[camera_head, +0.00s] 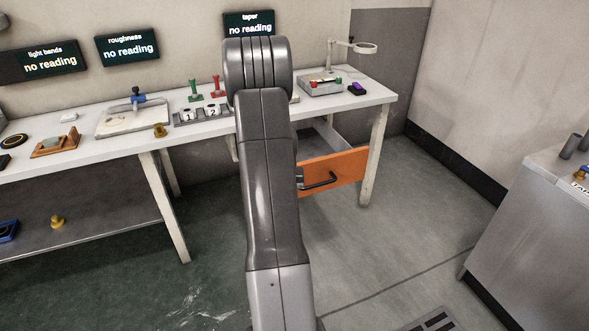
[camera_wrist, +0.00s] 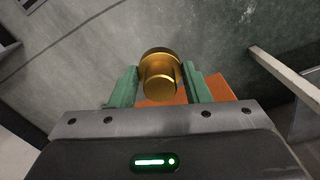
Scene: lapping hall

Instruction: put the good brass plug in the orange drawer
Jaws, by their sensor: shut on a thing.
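My gripper (camera_wrist: 160,76) shows in the wrist view with its green fingers shut on a brass plug (camera_wrist: 160,60). The plug's round end faces the camera. The orange drawer (camera_head: 340,171) is pulled open under the right end of the bench, with a black handle on its front. Its orange front (camera_wrist: 222,89) also shows behind the plug in the wrist view. In the head view my arm hides the gripper, the held plug and the left part of the drawer. Other brass plugs are on the bench (camera_head: 160,131) and the lower shelf (camera_head: 57,222).
The bench (camera_head: 70,157) carries a numbered holder (camera_head: 203,115), red and green gauges, a clamp plate (camera_head: 128,119) and a grey box (camera_head: 321,86). A white bench leg (camera_head: 374,160) stands right of the drawer.

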